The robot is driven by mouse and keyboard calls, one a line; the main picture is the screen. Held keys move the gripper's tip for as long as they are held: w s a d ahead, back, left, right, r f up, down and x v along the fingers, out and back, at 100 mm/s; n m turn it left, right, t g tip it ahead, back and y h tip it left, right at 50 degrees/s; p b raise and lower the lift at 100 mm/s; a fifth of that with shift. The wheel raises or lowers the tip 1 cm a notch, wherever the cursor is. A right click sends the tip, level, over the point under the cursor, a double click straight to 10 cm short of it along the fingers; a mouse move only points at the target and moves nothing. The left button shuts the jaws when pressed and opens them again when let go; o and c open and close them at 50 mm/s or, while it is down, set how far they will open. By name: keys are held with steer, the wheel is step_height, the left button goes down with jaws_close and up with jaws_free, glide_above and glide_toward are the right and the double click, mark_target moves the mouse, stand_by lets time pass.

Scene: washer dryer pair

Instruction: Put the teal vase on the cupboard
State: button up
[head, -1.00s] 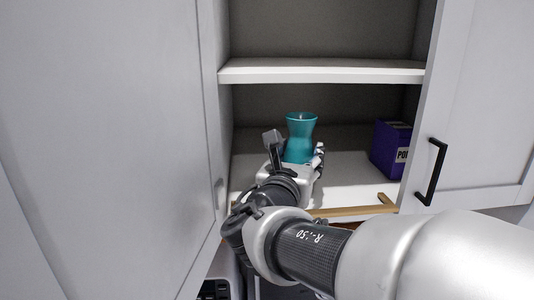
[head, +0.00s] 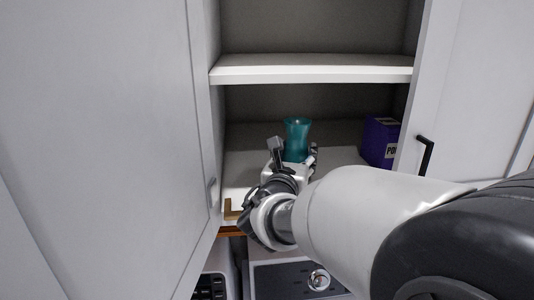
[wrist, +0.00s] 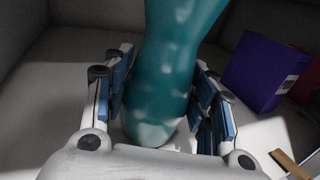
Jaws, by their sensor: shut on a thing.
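The teal vase (head: 296,140) is upright inside the open cupboard (head: 240,150), over the lower shelf and below the middle shelf board. My gripper (head: 291,156) is around the lower part of the vase and shut on it. In the wrist view the vase (wrist: 163,75) stands between the blue-padded fingers of my gripper (wrist: 165,105). The base of the vase is hidden behind my gripper in the head view, so I cannot tell whether it touches the shelf.
A purple box (head: 379,142) stands on the lower shelf to the right; it also shows in the wrist view (wrist: 264,72). The cupboard doors stand open on the left (head: 110,130) and right (head: 470,100). The middle shelf board (head: 315,68) is overhead. Shelf space left of the vase is clear.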

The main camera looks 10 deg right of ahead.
steer(key=shift+f, duration=0.1)
steer(key=o, duration=0.9)
steer(key=shift+f, duration=0.1)
steer(key=o, duration=0.5)
steer(key=shift+s+a+r, duration=0.1)
steer(key=shift+r, duration=0.2)
steer(key=b+v, duration=0.2)
steer(key=v, duration=0.9)
steer(key=shift+s+a+f, duration=0.1)
steer(key=shift+s+f, duration=0.05)
steer(key=shift+s, duration=0.2)
